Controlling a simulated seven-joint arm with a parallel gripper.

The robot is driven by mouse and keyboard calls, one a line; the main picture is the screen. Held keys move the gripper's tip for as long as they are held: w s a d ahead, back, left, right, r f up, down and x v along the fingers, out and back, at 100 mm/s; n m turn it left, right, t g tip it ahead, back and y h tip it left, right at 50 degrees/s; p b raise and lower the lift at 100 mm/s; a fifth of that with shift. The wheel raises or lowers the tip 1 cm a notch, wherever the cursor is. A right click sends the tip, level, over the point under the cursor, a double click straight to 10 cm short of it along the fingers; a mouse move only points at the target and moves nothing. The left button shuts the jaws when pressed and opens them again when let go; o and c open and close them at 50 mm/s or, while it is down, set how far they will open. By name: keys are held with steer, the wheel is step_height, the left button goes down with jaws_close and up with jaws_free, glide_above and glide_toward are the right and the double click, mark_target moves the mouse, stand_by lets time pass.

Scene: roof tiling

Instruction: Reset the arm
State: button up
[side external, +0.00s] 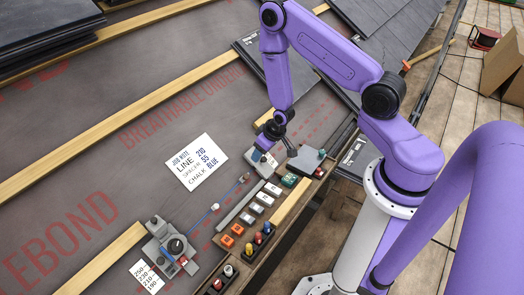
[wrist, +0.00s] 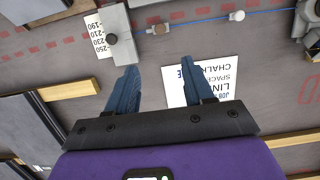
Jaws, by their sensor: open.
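My purple arm reaches over the roof underlay, and my gripper (side external: 264,147) is low at the right end of the blue line, close to a grey block (side external: 262,162). In the wrist view my gripper (wrist: 158,64) shows two blue-grey fingers spread apart, with nothing between them. The white job note (side external: 197,162) lies left of my gripper; it also shows in the wrist view (wrist: 212,84), partly behind the right finger. Whether the fingers touch anything in the side view is too small to tell.
A grey device (side external: 172,246) stands by a numbered card (side external: 146,277) at lower left. A blue line (side external: 226,200) crosses the underlay. A tray of small coloured items (side external: 262,208) lies below my gripper. Battens (side external: 120,117), slate stacks (side external: 45,30) and a hammer (side external: 425,57) surround the work.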

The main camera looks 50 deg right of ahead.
steer(key=s+a+r+n+g+y, duration=0.1)
steer(key=s+a+r+n, duration=0.25)
steer(key=a+r, duration=0.4)
steer(key=s+a+r+n+g, duration=0.1)
steer(key=s+a+r+n, duration=0.25)
steer(key=a+r, duration=0.45)
steer(key=s+d+r+n+g, duration=0.1)
steer(key=s+r+n, duration=0.1)
steer(key=s+r, duration=0.4)
steer(key=s+d+r+n+g, duration=0.1)
steer(key=s+d+r+n, duration=0.1)
steer(key=s+r, duration=0.5)
steer(key=s+n, duration=0.1)
steer(key=s, duration=0.5)
steer(key=shift+d+r+n+h, duration=0.15)
steer(key=shift+r+n+h, duration=0.05)
steer(key=shift+n+h, duration=0.1)
